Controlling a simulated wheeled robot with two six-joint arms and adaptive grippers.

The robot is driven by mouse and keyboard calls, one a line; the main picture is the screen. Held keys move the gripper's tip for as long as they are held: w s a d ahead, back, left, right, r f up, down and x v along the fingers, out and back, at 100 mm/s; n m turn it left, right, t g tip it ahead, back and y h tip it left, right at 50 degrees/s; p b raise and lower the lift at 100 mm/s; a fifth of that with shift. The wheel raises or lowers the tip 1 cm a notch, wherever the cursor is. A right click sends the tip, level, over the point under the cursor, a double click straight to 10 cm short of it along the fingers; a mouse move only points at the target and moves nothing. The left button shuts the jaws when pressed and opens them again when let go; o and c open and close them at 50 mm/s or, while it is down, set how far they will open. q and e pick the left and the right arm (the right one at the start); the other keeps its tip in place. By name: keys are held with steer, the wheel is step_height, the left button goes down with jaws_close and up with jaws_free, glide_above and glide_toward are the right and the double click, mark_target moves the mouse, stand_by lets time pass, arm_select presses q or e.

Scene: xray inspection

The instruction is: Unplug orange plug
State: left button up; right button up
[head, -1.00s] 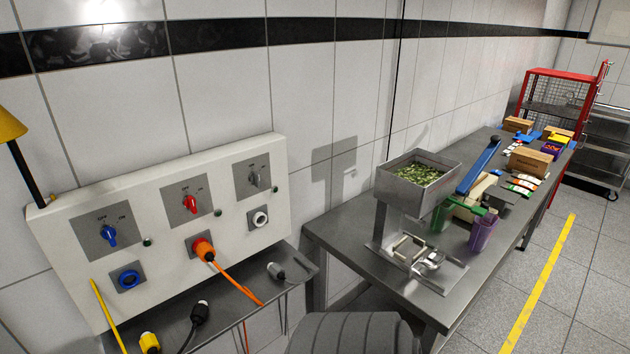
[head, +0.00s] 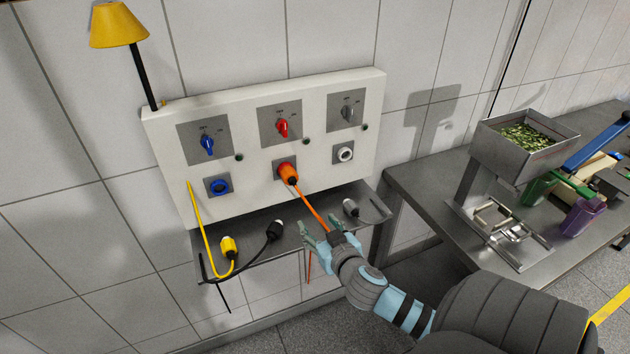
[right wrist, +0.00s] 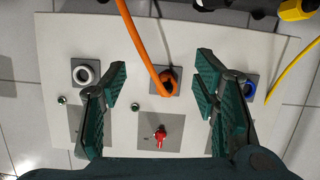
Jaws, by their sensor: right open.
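The orange plug (head: 287,173) sits in the middle socket of the white panel (head: 360,100), below the red switch (head: 282,128). Its orange cable (head: 313,209) runs down and right toward my right gripper (head: 327,229). My right gripper is open and empty, below and in front of the plug and apart from it. In the right wrist view the plug (right wrist: 168,82) shows upside down between the two spread green fingers (right wrist: 157,95), beyond them. The orange cable (right wrist: 135,40) leads up and out of that view. My left gripper is not in view.
A blue socket (head: 217,186) and a white socket (head: 345,153) flank the plug. A metal shelf (head: 205,241) under the panel holds a yellow plug (head: 229,248), a black plug (head: 275,230) and a grey plug (head: 350,207). A steel table (head: 420,190) stands at right.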

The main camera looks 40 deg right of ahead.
steer(key=t, duration=0.2)
glide_toward(295, 183)
steer(key=s, duration=0.2)
steer(key=shift+m, duration=0.3)
steer(key=x, duration=1.4)
steer(key=shift+w+a, duration=0.15)
steer(key=shift+w, duration=0.2)
steer(key=shift+s, duration=0.1)
jaws_close()
